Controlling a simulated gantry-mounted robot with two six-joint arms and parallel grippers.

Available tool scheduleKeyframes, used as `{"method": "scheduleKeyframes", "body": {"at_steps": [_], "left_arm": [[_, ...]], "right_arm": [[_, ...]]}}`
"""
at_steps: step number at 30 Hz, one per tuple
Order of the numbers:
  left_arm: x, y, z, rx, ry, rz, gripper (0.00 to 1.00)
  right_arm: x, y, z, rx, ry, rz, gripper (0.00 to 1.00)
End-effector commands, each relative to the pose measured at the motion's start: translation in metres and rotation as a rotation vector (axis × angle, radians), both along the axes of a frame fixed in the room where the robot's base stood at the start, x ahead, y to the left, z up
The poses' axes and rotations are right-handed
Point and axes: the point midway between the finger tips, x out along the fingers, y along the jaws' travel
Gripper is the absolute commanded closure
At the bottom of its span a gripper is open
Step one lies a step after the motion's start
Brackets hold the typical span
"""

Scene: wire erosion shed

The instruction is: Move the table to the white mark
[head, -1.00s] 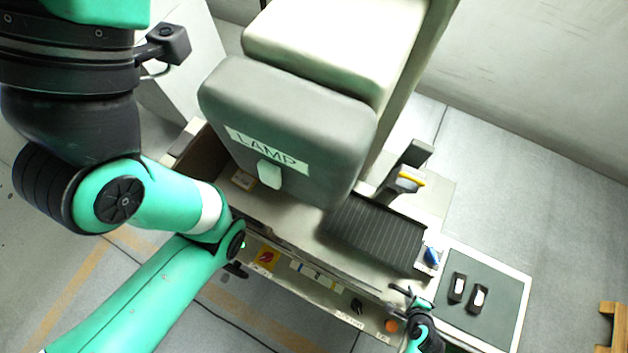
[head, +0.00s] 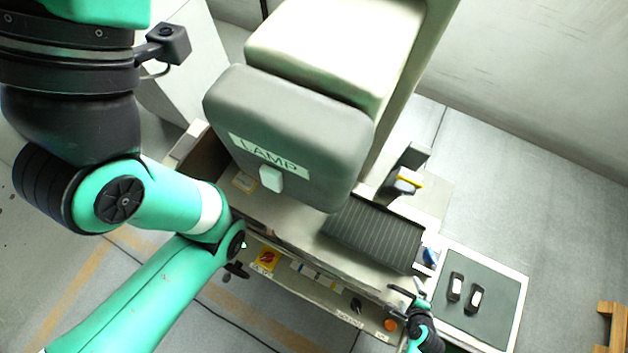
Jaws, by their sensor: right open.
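A machine bed (head: 330,252) stands in the middle, with a dark ribbed plate (head: 375,232) on it. I cannot tell for sure which part is the movable table. A blue knob (head: 430,257) with a pale part sits at the plate's right end. My right gripper (head: 410,291) is open and empty, just below the knob and apart from it. My left arm (head: 150,290) bends at the left and its forearm leaves at the lower left, so its gripper is out of view. I cannot make out a distinct white mark.
A grey head labelled LAMP (head: 285,140) overhangs the bed and hides its back left part. The front panel carries labels, an orange button (head: 390,325) and a dark knob (head: 356,304). A grey mat (head: 485,275) with two dark items lies at right. Floor beyond is clear.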

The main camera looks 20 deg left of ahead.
Motion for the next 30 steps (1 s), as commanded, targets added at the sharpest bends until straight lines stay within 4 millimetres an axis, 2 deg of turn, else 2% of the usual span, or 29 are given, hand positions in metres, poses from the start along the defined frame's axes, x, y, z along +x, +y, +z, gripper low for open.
{"method": "scheduleKeyframes", "body": {"at_steps": [1,9,15,30], "left_arm": [[0.0,0.0,0.014,0.0,0.0,0.0,0.15],[0.0,0.0,0.045,0.0,0.0,0.0,0.15],[0.0,0.0,0.056,0.0,0.0,0.0,0.15],[0.0,0.0,0.055,0.0,0.0,0.0,0.15]], "right_arm": [[0.0,0.0,0.014,0.0,0.0,0.0,0.0],[0.0,0.0,0.045,0.0,0.0,0.0,0.0],[0.0,0.0,0.064,-0.001,-0.001,0.001,0.0],[0.0,0.0,0.064,0.0,0.0,0.0,0.0]]}}
